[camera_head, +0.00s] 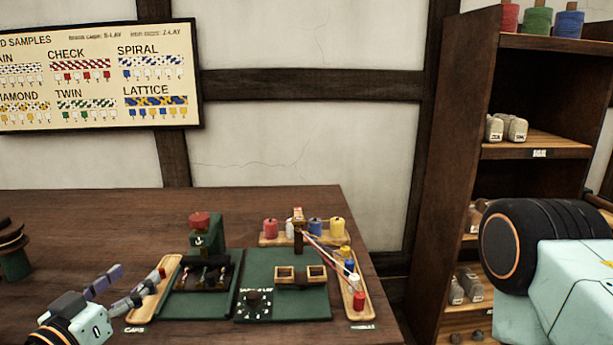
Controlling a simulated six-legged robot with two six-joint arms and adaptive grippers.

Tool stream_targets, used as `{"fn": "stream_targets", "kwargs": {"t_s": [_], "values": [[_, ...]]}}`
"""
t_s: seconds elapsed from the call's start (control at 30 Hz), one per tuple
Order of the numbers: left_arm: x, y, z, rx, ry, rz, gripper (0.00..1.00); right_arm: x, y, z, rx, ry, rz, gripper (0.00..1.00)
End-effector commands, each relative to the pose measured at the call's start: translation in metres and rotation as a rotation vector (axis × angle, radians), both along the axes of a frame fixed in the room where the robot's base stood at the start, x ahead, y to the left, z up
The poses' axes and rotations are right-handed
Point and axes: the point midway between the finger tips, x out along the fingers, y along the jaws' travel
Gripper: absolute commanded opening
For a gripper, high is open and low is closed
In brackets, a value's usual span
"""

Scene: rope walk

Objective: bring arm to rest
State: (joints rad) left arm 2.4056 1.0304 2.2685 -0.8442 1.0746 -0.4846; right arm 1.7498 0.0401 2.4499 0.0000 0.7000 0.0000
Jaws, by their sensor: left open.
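My left gripper (136,275) is at the lower left, over the near left part of the dark wooden table (90,215). Its two grey fingers are spread apart, with nothing seen between them. The right fingertip lies close to or over a narrow wooden tray (153,290) at the left of the green work mats; I cannot tell if they touch. My right gripper is out of the picture; only a pale green and black link of my right arm shows at the right edge.
A green mat (290,302) bears wooden frames and a dial. Red, white, blue and yellow spools (270,229) stand on a rack behind it. A right-hand tray (362,312) holds more spools. A shelf unit (450,170) stands right. Bare table lies behind the left gripper.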

Motion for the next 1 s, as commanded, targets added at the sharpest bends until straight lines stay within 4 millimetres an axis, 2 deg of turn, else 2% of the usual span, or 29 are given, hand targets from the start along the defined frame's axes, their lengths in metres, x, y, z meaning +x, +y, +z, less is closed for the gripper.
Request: {"fn": "stream_targets", "kwargs": {"t_s": [0.1, 0.27, 0.37, 0.53, 0.67, 0.8, 1.0], "values": [[-0.001, 0.001, -0.02, -0.112, 0.121, 0.032, 0.69, 0.0, 0.0, 0.0, 0.0, 0.0, 0.0, 0.4], [-0.01, -0.009, -0.053, -0.199, 0.301, 0.054, 0.69, 0.0, 0.0, 0.0, 0.0, 0.0, 0.0, 0.4], [-0.022, -0.018, -0.079, -0.23, 0.423, 0.067, 0.69, 0.0, 0.0, 0.0, 0.0, 0.0, 0.0, 0.4], [-0.055, -0.035, -0.131, -0.252, 0.656, 0.102, 0.69, 0.0, 0.0, 0.0, 0.0, 0.0, 0.0, 0.4], [-0.101, -0.049, -0.181, -0.23, 0.882, 0.146, 0.69, 0.0, 0.0, 0.0, 0.0, 0.0, 0.0, 0.4], [-0.167, -0.06, -0.231, -0.162, 1.126, 0.203, 0.69, 0.0, 0.0, 0.0, 0.0, 0.0, 0.0, 0.4], [-0.261, -0.068, -0.278, 0.019, 1.389, 0.226, 0.69, 0.0, 0.0, 0.0, 0.0, 0.0, 0.0, 0.4]]}}
